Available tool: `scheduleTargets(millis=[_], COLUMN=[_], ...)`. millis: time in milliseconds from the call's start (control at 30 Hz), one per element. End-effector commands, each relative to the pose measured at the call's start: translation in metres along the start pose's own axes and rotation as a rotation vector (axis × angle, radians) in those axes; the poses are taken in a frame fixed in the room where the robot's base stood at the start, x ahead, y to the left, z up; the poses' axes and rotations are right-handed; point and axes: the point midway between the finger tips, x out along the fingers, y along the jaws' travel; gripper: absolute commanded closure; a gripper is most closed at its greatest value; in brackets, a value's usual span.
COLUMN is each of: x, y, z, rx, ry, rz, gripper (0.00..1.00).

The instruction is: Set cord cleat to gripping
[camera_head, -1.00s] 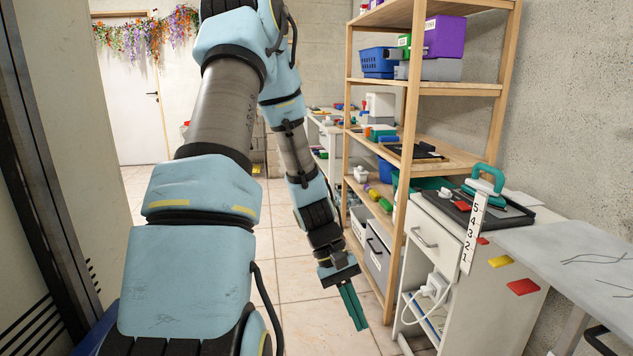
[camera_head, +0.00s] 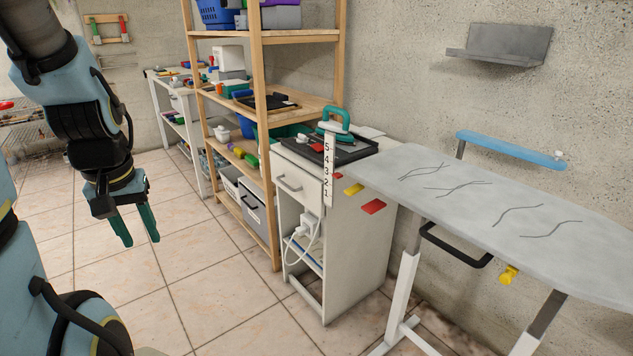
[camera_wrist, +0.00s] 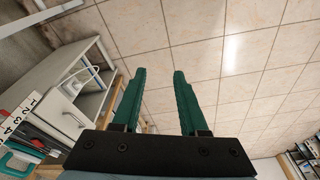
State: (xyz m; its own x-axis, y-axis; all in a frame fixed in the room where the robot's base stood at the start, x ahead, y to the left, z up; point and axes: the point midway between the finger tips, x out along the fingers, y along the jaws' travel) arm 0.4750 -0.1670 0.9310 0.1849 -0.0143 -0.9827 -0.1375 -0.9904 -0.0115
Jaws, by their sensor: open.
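I cannot clearly pick out a cord cleat. A small yellow fitting (camera_head: 508,275) hangs under the front edge of the ironing board (camera_head: 440,185), but its setting is too small to read. A white cord (camera_head: 297,245) hangs from a white box (camera_head: 310,224) in the open side of the white cabinet (camera_head: 350,262). My gripper (camera_head: 141,243) hangs over the tiled floor, left of the cabinet and well away from it and the board. In the wrist view my gripper (camera_wrist: 160,70) is open, its green fingers apart with nothing between them.
A teal-handled iron (camera_head: 335,122) sits on a black tray (camera_head: 368,149) on the cabinet. A wooden shelf (camera_head: 262,130) stands left of it. A black bar (camera_head: 455,252) and legs (camera_head: 403,290) are under the board. The tiled floor (camera_head: 200,270) in front is clear.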

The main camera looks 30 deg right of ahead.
Motion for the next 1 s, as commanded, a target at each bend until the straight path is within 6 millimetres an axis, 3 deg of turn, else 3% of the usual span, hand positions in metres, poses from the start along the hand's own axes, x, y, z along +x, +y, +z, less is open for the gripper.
scheduleTargets(millis=[33,167,267,300,367,400,500,600,700,833,1000], x=[0.022,0.076,0.116,0.128,0.144,0.152,0.163,0.163,0.155,0.145,0.138], y=[0.005,0.037,0.091,0.117,0.160,0.191,0.264,0.322,0.359,0.381,0.395], z=[-0.012,-0.070,-0.118,-0.134,-0.150,-0.157,-0.161,-0.149,-0.134,-0.121,-0.120], rx=[0.042,0.226,0.399,0.465,0.555,0.612,0.725,0.796,0.831,0.845,0.848], ry=[0.040,0.239,0.437,0.517,0.632,0.708,0.882,1.020,1.116,1.181,1.201], rz=[-0.004,0.014,0.092,0.139,0.227,0.297,0.497,0.703,0.873,1.006,1.045], gripper=[0.51,0.36,0.32,0.32,0.32,0.32,0.32,0.32,0.32,0.32,0.32])
